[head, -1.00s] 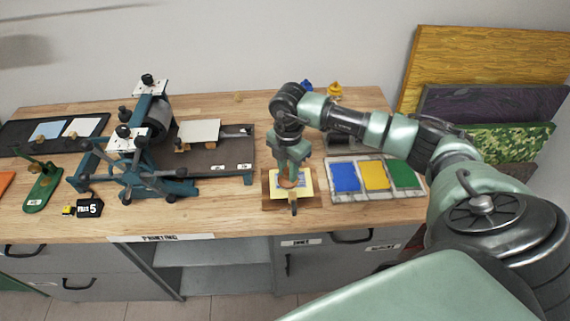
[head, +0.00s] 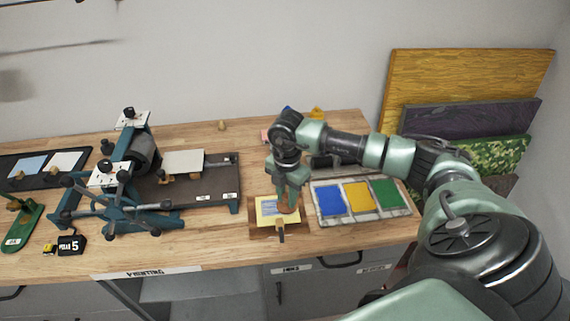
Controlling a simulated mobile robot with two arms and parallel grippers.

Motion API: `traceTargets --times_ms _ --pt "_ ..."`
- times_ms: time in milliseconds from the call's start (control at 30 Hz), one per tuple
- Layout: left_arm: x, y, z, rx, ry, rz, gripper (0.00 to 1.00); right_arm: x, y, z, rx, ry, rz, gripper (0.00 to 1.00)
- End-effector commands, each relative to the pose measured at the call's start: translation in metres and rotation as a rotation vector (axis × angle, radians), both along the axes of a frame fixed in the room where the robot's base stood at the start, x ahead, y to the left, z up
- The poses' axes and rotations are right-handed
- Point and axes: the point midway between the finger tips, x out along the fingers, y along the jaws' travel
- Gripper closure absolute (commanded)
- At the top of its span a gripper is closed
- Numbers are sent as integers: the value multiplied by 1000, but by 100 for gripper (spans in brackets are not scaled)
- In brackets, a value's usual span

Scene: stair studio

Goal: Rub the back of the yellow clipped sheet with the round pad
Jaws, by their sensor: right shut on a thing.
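The yellow clipped sheet (head: 266,219) lies on a small brown board (head: 258,232) near the front of the bench, with a pale blue patch on its face. A clip with a wooden grip (head: 280,228) sits at the board's front edge. My right gripper (head: 287,199) points down over the right part of the sheet, shut on the round pad (head: 288,209), which looks orange-brown. The pad appears to be on or just above the sheet; contact is hard to tell. The gripper and pad hide the sheet's right part. My left gripper is out of view.
A tray (head: 407,212) with blue, yellow and green panels lies just right of the board. A teal press with a roller (head: 143,152) and flat bed (head: 205,190) stands to the left. Coloured panels (head: 470,80) lean on the wall at right. Bare wood lies left of the board.

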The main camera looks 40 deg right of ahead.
Motion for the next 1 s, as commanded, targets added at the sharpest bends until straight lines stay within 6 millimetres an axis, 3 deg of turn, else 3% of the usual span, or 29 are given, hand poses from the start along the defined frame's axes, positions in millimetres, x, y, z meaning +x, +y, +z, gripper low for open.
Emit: traceTargets --times_ms 1000 --pt "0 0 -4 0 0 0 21 21 35 -1 1 1 0 100"
